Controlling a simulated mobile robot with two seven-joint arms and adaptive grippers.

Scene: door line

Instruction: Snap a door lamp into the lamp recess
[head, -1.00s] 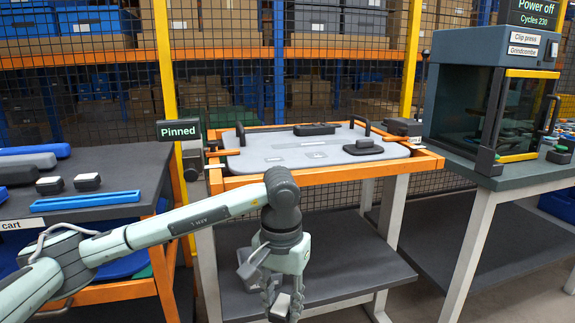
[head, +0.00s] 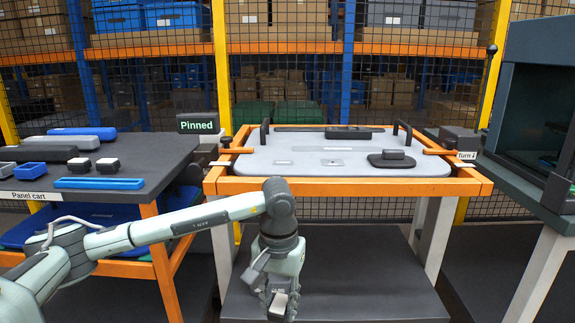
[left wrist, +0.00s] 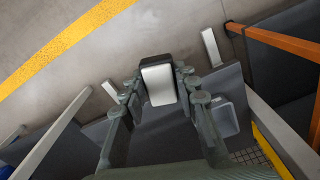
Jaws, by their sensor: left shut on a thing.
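My left gripper (head: 282,292) points down in front of the orange fixture, low over the dark lower shelf in the picture. It is shut on a small door lamp (left wrist: 159,83) with a white face and dark housing; the lamp also shows in the head view (head: 279,302). A grey door panel (head: 285,164) lies flat on the orange fixture (head: 340,186). Small pale rectangles (head: 332,162) mark the panel; I cannot tell which is the lamp recess. Two more white-topped lamps (head: 107,165) sit on the panel cart (head: 160,150). My right gripper is out of view.
A sign reads "Pinned" (head: 198,123). The cart holds blue trays (head: 98,183) on the left. A dark press (head: 530,110) stands at right.

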